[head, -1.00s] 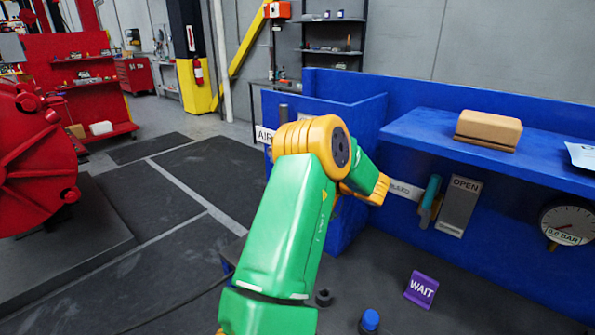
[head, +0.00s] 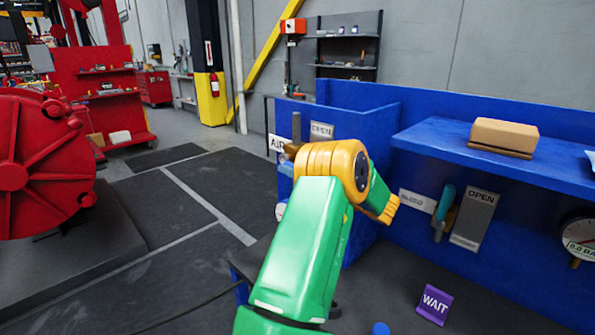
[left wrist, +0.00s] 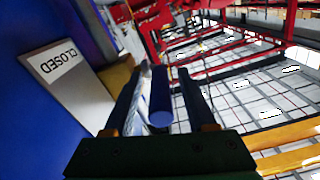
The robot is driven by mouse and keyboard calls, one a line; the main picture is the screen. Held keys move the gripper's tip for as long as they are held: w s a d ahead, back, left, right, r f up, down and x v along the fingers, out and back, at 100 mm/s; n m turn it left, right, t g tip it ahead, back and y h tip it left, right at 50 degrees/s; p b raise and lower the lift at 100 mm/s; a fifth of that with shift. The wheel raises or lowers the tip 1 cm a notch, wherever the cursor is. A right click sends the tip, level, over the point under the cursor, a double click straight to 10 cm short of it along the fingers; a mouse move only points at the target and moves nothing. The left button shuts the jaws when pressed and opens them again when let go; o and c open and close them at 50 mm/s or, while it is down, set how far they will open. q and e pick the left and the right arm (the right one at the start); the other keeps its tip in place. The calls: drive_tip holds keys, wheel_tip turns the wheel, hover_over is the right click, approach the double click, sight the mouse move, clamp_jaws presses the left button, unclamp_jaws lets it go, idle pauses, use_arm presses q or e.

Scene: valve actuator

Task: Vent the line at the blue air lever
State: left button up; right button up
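In the left wrist view my left gripper (left wrist: 166,68) is open, with a dark blue bar-like handle (left wrist: 160,100) between its fingers. A gap shows on the handle's right side. A grey plate marked CLOSED (left wrist: 65,75) is left of the fingers. In the head view my green and orange left arm reaches toward the blue panel, hiding its fingers. A partly hidden AIR label (head: 278,143) and a grey plate marked OPEN (head: 321,131) show beyond it. The blue air lever itself is hidden there. My right gripper is not in view.
A teal lever (head: 445,203) hangs beside another plate marked OPEN (head: 479,203). A shelf (head: 435,140) holds a brown block (head: 503,136). A gauge (head: 580,238) is at the right edge. A purple WAIT sign (head: 434,303) stands on the bench. A red wheel-like casting (head: 40,170) is left.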

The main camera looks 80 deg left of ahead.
use_arm(q)
drive_tip(key=b+v, duration=0.3)
drive_tip(key=v, duration=0.4)
idle(0.3)
